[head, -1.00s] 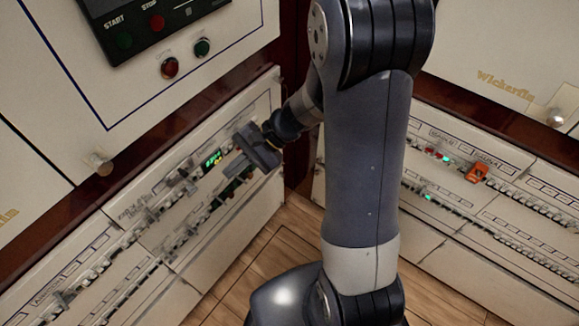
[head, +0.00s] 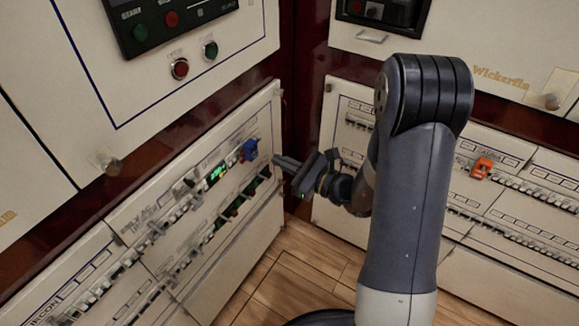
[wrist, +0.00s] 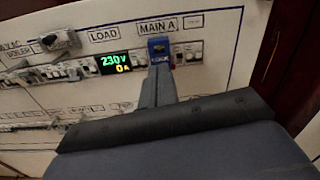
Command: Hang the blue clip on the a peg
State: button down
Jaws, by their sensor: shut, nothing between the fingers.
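The blue clip (head: 249,149) is on the left breaker panel, right of the green-lit display. In the wrist view the clip (wrist: 159,50) sits at the breaker row just under the MAIN A label (wrist: 157,26). My gripper (head: 278,160) is shut and empty, its tips just right of the clip in the head view. In the wrist view the shut fingers (wrist: 158,82) point at the clip and partly overlap its lower end. Whether they touch it is unclear. I cannot pick out the a peg.
The 230V display (wrist: 115,64) is left of the clip, with a grey plug-like piece (wrist: 60,41) further left. An orange clip (head: 481,168) is on the right panel (head: 510,235). The panels meet at a dark corner; wooden floor (head: 290,270) lies below.

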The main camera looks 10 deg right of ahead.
jog(key=shift+p+x, duration=0.3)
jog(key=shift+x, duration=2.45)
jog(key=shift+w+a, duration=0.2)
jog(key=shift+a, duration=0.05)
jog(key=shift+s+d, duration=0.1)
jog(key=v, duration=1.3)
jog(key=shift+d, duration=0.1)
